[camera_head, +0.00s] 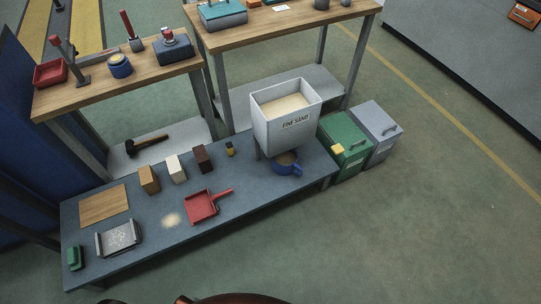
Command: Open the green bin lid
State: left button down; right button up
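The green bin (343,162) stands on the floor just past the right end of the low blue-grey table. Its green lid (342,129) appears shut and has a dark handle near the front right edge. A small yellow item (338,149) is at the lid's front left; I cannot tell whether it rests on the lid or is fixed to it. Neither of my grippers is in view.
A grey bin (381,152) stands close against the green bin's right side. The low table (240,222) bears a white FINE SAND box (272,132), a blue mug (285,169) and a red dustpan (201,206). The floor to the front right is clear.

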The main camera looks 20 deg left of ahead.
aim_at(339, 127)
jog(key=z, duration=1.25)
jog(key=i, duration=1.55)
jog(key=u, duration=2.7)
